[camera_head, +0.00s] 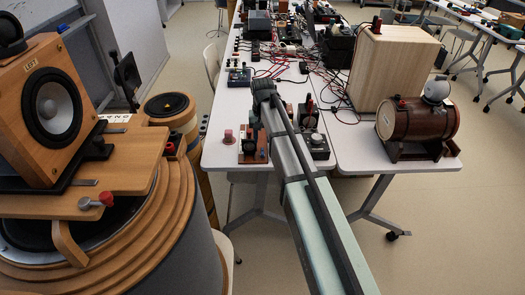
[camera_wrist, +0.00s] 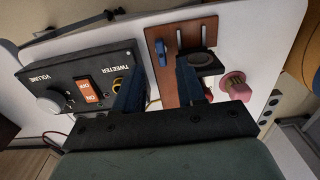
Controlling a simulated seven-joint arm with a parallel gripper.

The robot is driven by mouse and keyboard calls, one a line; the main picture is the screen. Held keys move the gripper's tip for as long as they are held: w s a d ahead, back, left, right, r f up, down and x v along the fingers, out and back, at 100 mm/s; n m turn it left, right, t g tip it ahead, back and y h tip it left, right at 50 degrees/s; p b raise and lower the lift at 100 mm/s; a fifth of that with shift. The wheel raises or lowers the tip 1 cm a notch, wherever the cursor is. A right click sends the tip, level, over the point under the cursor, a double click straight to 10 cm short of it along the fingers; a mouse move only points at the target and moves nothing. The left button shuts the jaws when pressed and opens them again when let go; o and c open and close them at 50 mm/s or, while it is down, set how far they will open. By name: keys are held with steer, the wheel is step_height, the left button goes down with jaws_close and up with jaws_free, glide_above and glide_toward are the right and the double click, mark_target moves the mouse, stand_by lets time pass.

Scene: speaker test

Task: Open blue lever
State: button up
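A small blue lever (camera_wrist: 161,53) stands out from a brown wooden board (camera_wrist: 170,32) in the wrist view. The board has pale slots beside the lever. My gripper (camera_wrist: 158,77) is open, with its two dark fingers apart and the lever just beyond the gap between them, apparently untouched. In the head view my gripper (camera_head: 264,88) is over the near end of the table, and its fingers cannot be made out.
A black tweeter box (camera_wrist: 75,77) with an orange switch lies left of the board in the wrist view. A pink knob (camera_wrist: 232,83) is on the right. The white table (camera_head: 215,155) carries electronics and cables farther back. A wooden box (camera_head: 390,65) and barrel (camera_head: 415,120) stand right.

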mark_target(262, 153)
step_height(262, 153, down, 7)
steer(key=shift+f, duration=0.15)
steer(key=shift+c, duration=0.4)
jaws_close()
stand_by(0.3)
